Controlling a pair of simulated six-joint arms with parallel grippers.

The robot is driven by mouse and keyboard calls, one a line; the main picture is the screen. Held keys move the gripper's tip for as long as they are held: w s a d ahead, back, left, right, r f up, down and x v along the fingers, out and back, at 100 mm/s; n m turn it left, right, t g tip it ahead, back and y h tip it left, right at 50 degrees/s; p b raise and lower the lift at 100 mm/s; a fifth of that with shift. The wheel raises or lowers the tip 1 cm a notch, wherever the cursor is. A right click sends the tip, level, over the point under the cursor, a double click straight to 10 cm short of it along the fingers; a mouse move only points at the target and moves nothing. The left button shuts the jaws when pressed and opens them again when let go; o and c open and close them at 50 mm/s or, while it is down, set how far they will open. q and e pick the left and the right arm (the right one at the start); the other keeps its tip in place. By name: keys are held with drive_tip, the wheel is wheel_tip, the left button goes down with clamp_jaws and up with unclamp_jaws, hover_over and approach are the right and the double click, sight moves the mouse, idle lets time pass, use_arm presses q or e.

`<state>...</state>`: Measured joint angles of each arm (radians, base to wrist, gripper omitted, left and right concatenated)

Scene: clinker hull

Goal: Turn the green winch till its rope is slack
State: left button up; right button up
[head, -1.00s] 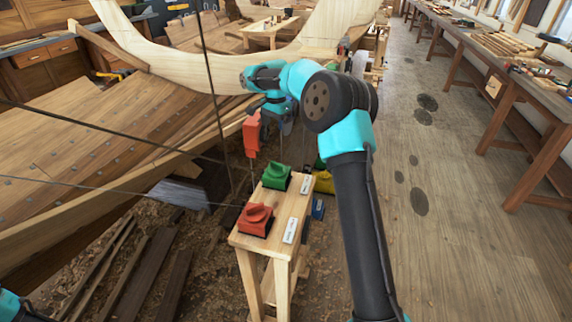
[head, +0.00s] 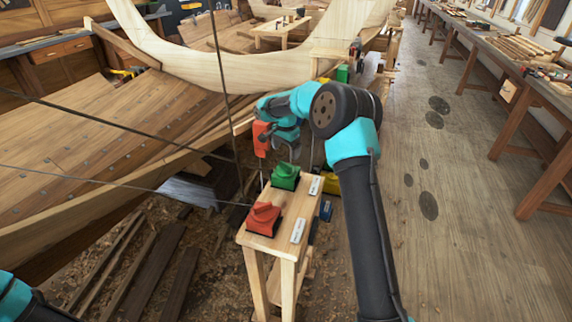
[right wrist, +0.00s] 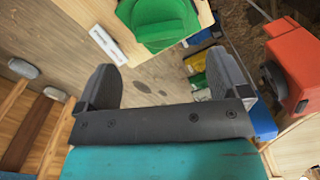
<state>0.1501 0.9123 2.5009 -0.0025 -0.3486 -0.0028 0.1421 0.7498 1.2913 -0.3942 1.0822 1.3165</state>
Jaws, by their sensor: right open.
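The green winch (head: 286,176) sits on the far part of a narrow wooden stand (head: 256,240), behind a red winch (head: 263,218). My right gripper (head: 289,150) hangs just beyond and above the green winch in the head view. In the right wrist view the gripper (right wrist: 166,82) is open, with nothing between its fingers. The green winch (right wrist: 160,24) shows beyond the fingertips there, apart from them and partly cut off by the top edge. Thin dark ropes run toward the stand from the left and look nearly straight. My left gripper is out of view.
An orange-red block (head: 262,138) is close to the left of my right gripper. A yellow object (head: 331,186) and a blue one (head: 326,211) are right of the stand. The wooden hull (head: 110,140) fills the left.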

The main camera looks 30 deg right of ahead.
sight(286, 163)
wheel_tip(286, 163, down, 7)
drive_tip(key=shift+f, duration=0.15)
idle(0.4)
drive_tip(key=c, duration=0.9)
